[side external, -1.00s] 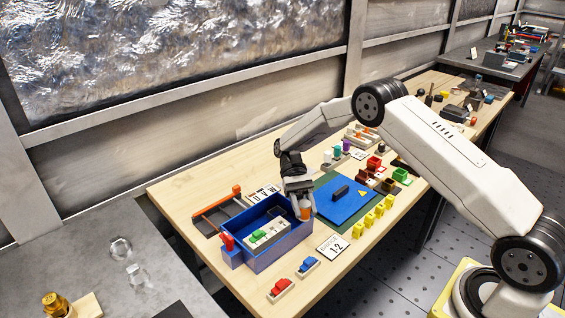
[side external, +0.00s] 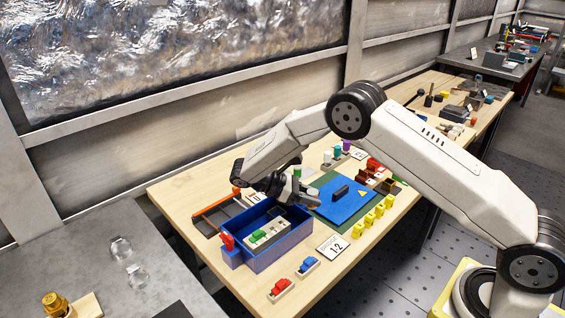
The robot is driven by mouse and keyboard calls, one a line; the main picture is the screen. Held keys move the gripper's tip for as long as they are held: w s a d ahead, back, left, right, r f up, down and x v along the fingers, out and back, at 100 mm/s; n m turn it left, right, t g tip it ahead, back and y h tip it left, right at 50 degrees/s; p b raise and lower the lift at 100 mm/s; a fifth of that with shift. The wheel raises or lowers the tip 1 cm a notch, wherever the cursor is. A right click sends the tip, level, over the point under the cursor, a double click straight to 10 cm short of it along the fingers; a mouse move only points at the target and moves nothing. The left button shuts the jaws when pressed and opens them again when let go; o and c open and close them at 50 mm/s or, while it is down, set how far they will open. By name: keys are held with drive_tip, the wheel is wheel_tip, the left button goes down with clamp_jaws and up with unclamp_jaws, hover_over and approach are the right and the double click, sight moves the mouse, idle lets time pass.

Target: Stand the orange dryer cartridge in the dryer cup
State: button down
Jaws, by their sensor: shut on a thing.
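My gripper (side external: 303,189) is shut and tilted to lie nearly level, above the back right corner of the blue box (side external: 296,248). I cannot tell for sure which thing is the dryer cup.
A red switch-like part (side external: 227,241) stands on the box's left end. To the right are a blue plate (side external: 345,205), several yellow clips (side external: 369,220) and a "1-2" card (side external: 333,246). Red (side external: 280,288) and blue (side external: 308,266) connectors lie in front.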

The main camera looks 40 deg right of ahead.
drive_tip(key=w+a+r+n+t+h, duration=0.35)
drive_tip(key=w+r+n+t, duration=0.45)
drive_tip(key=w+n+t, duration=0.3)
hover_over(277, 206)
drive_tip(key=s+a, duration=0.2)
wheel_tip(277, 206, down, 8)
drive_tip(key=shift+w+d+f+t+h, duration=0.1)
drive_tip(key=shift+f+t+h, duration=0.15)
drive_tip(key=shift+t, duration=0.05)
drive_tip(key=shift+f, duration=2.8)
drive_tip(key=shift+f, duration=1)
drive_tip(key=shift+c, duration=1.3)
unclamp_jaws()
drive_tip(key=shift+f, duration=0.15)
